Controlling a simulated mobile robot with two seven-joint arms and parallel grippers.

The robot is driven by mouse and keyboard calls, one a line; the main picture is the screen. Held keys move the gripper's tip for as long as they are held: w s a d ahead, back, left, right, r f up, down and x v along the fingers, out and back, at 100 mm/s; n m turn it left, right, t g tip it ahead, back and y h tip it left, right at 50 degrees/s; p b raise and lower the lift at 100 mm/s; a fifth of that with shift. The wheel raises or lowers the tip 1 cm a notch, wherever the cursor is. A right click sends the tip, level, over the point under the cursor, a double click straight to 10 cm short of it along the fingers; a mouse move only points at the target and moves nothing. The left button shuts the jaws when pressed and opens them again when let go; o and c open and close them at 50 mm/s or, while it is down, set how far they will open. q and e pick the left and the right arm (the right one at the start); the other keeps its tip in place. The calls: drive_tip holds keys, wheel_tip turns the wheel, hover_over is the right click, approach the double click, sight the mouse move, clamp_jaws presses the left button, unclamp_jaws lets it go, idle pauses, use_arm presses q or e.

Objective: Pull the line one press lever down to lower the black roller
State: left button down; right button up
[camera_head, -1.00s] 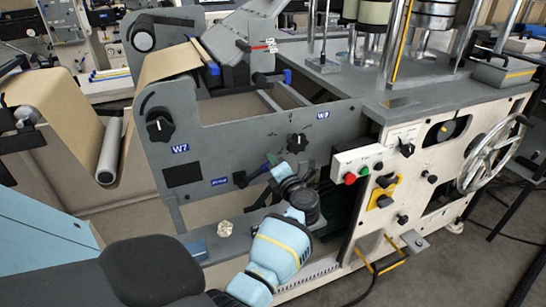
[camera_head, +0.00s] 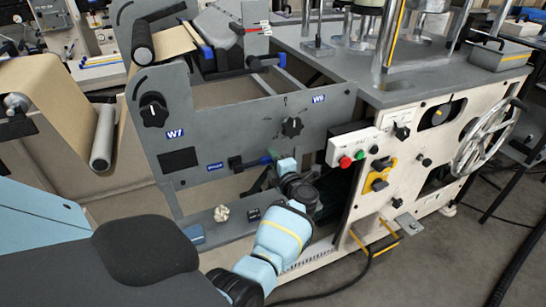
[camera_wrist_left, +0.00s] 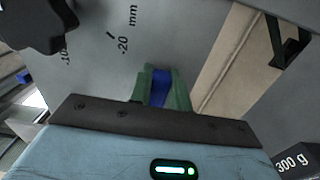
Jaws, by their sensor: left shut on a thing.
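The press lever (camera_head: 250,162) is on the grey side plate, beside a small blue label. It runs nearly level to the right from its black pivot block. My left gripper (camera_head: 271,157) has its green fingertips shut on the lever's blue handle. In the left wrist view the blue handle (camera_wrist_left: 159,88) sits between the green fingers (camera_wrist_left: 162,90). The gripper body hides part of the plate behind it. A black roller (camera_head: 142,45) shows at the top left of the plate, against the kraft paper; I cannot tell its exact height. My right gripper is not in view.
A black knob (camera_head: 292,127) is above my gripper, and a control box (camera_head: 355,146) with red and green buttons is to its right. A handwheel (camera_head: 487,140) stands far right. A ledge (camera_head: 222,232) with small items lies below. A 300 g block (camera_wrist_left: 292,163) shows in the wrist view.

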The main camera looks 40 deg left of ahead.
use_arm(q)
drive_tip(key=shift+f, duration=0.15)
drive_tip(key=c, duration=1.3)
unclamp_jaws()
drive_tip(key=shift+d, duration=0.1)
drive_tip(key=shift+v, duration=3.85)
